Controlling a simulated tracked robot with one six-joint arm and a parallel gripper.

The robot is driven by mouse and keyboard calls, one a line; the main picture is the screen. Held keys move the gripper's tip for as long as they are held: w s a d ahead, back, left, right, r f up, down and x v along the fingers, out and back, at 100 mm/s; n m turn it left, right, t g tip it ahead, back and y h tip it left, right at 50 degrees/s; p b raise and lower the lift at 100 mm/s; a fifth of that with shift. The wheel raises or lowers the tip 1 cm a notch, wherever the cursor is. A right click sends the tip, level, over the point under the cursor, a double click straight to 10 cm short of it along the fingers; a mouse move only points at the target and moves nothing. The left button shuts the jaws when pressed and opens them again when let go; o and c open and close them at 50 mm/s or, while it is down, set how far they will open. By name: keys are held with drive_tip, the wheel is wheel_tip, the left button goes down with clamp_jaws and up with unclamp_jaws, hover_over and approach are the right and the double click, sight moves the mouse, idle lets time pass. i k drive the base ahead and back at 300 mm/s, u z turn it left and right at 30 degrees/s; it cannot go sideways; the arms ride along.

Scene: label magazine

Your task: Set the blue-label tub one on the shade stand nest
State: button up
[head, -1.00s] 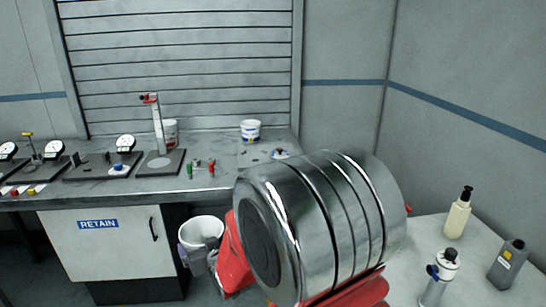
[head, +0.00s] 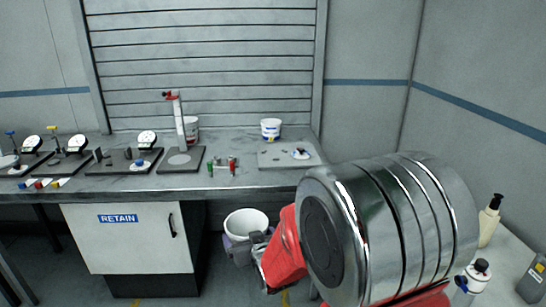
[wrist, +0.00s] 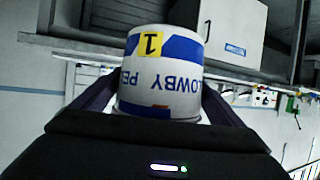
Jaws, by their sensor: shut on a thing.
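My gripper (head: 247,238) is shut on a white tub (head: 246,221), held low in front of the bench. In the wrist view the tub (wrist: 160,75) shows a blue-and-white label, upside down there, and a yellow sticker reading 1; a finger of my gripper (wrist: 160,92) lies on each side. A stand (head: 180,125) with an upright post and red top is on the bench, probably the shade stand. Its dark base has a pale round spot (head: 180,159) with nothing on it. I cannot tell for certain that this spot is the nest.
A red-marked white tub (head: 193,128) stands behind the post. Another white tub with a blue label (head: 271,129) stands by a grey plate (head: 285,161). Small red and green items (head: 222,167) and dial gauges (head: 147,139) flank the stand. The RETAIN cupboard (head: 118,240) is below.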

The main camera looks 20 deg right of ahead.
sight(275, 155)
drive_tip(key=z, duration=0.1)
drive_tip(key=i, duration=1)
drive_tip(key=u, duration=0.1)
